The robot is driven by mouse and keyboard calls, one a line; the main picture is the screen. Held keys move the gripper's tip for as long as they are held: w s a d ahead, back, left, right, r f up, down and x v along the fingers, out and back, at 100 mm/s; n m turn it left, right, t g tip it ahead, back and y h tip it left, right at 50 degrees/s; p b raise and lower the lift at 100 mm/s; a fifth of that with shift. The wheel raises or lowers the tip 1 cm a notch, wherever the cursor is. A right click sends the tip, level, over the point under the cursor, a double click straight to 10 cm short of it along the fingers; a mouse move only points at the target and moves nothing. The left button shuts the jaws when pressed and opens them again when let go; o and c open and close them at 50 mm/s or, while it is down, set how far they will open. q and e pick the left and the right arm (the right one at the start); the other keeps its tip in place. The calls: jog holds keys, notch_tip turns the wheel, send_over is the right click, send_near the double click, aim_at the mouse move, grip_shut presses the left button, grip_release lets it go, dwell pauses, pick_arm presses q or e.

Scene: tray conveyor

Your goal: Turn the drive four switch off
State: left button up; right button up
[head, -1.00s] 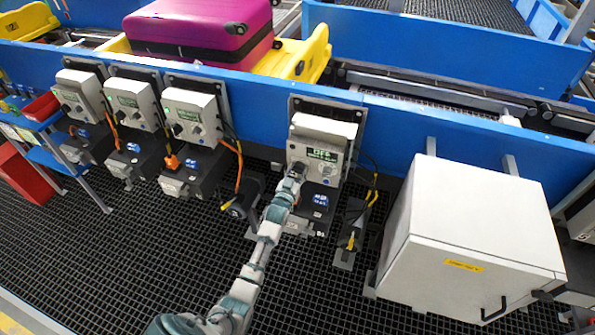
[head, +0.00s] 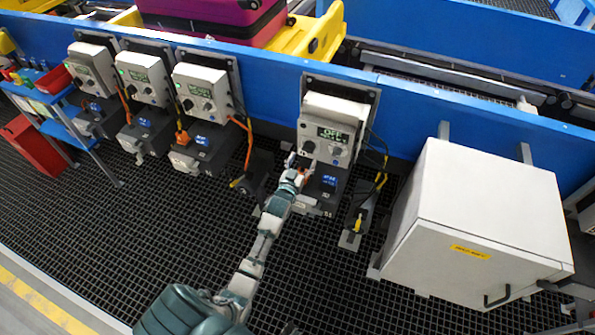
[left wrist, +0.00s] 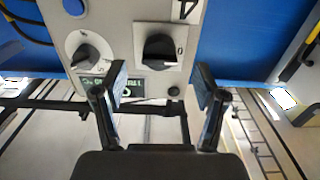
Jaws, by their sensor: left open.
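The fourth drive box (head: 334,112), grey with a dark display (head: 333,134) whose green letters look like OFF, hangs on the blue rail at the centre. Its black rotary switch (head: 309,147) is left of a smaller knob (head: 336,150). My left gripper (head: 298,167) is open and empty, just below and in front of the switch, apart from it. In the left wrist view the panel is upside down. The switch (left wrist: 160,50) shows beyond the gap between my open fingers (left wrist: 160,95), with the display (left wrist: 112,88) partly behind one finger. My right gripper is not in view.
Similar drive boxes (head: 203,80) hang along the blue rail (head: 270,75) to the left. A large white cabinet (head: 480,195) stands to the right. Cables (head: 379,180) hang beside the fourth box. A magenta suitcase (head: 225,15) lies on a yellow tray (head: 325,35) behind.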

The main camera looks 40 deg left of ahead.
pick_arm(q)
jog(key=v, duration=0.6)
jog(key=shift+s, duration=0.35)
jog(key=shift+d, duration=0.1)
jog(key=s+d+f+m+g+h+p, duration=0.15)
jog(key=s+d+f+g, duration=0.3)
jog(key=f, duration=0.65)
jog(key=s+d+f+m+g+h+p, duration=0.15)
jog(key=s+d+f+g, duration=0.35)
jog(key=f, duration=0.6)
jog(key=s+d+f+g, duration=0.2)
jog(key=s+f, duration=0.3)
jog(key=s, duration=0.4)
jog(key=s+d+f+m+g+p, duration=0.1)
jog(key=s+d+f+g, duration=0.1)
jog(key=s+f, duration=0.4)
jog(key=s+d+f+m+g+h, duration=0.1)
jog(key=s+f, duration=0.4)
jog(key=s, duration=0.9)
jog(key=shift+d+f+g+p, duration=0.25)
jog(key=shift+d+g, duration=0.5)
jog(key=shift+d, duration=0.45)
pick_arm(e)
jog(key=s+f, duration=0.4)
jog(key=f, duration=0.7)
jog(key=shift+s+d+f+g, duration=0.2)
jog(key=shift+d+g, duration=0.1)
pick_arm(q)
jog(key=shift+w, duration=0.1)
